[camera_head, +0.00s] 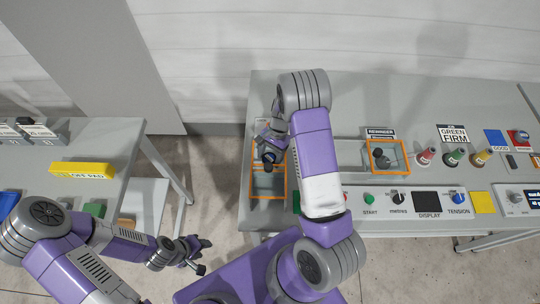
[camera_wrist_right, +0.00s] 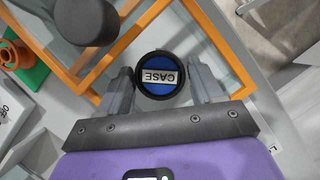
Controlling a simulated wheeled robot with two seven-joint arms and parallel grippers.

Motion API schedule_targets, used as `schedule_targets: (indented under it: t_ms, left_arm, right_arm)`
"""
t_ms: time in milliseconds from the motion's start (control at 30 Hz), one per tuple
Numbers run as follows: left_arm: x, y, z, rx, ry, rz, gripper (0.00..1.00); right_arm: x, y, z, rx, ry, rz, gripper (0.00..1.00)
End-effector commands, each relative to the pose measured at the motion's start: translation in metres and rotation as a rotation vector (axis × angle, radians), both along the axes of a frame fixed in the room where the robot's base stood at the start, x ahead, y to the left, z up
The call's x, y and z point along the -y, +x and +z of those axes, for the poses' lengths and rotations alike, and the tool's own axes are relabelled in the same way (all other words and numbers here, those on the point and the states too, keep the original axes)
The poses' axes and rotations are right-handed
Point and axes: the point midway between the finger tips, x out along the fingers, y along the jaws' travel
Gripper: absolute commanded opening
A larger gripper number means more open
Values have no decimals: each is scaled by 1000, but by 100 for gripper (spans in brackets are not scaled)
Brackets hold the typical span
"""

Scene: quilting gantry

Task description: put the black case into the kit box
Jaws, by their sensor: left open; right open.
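In the head view my right gripper (camera_head: 268,150) is over an orange-framed area (camera_head: 269,197) at the left end of the grey table, and the case is mostly hidden. I cannot tell which framed area is the kit box. My left gripper (camera_head: 196,260) is open and empty, low between the two tables.
A second orange frame (camera_head: 408,158) with a dark knob-like item stands right of my right arm. Several cones (camera_head: 425,156) and a control panel (camera_head: 398,210) lie further right. A floor gap separates the tables.

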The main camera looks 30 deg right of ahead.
Motion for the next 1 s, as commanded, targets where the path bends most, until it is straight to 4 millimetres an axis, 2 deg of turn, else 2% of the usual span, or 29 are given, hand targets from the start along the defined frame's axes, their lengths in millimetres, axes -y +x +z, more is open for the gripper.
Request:
schedule_targets:
  t_ms: [167,500,633,800,1000]
  left_arm:
    - [0,0,4,0,0,0,43]
    - [0,0,12,0,0,0,43]
    - [0,0,14,0,0,0,43]
    - [0,0,15,0,0,0,43]
    - [0,0,15,0,0,0,43]
  right_arm:
    - [3,2,12,4,0,1,66]
    - [28,15,78,6,-1,-1,66]
    - [35,18,98,3,-1,-1,66]
    - [40,20,112,0,-1,0,66]
    - [41,20,114,-1,0,0,66]
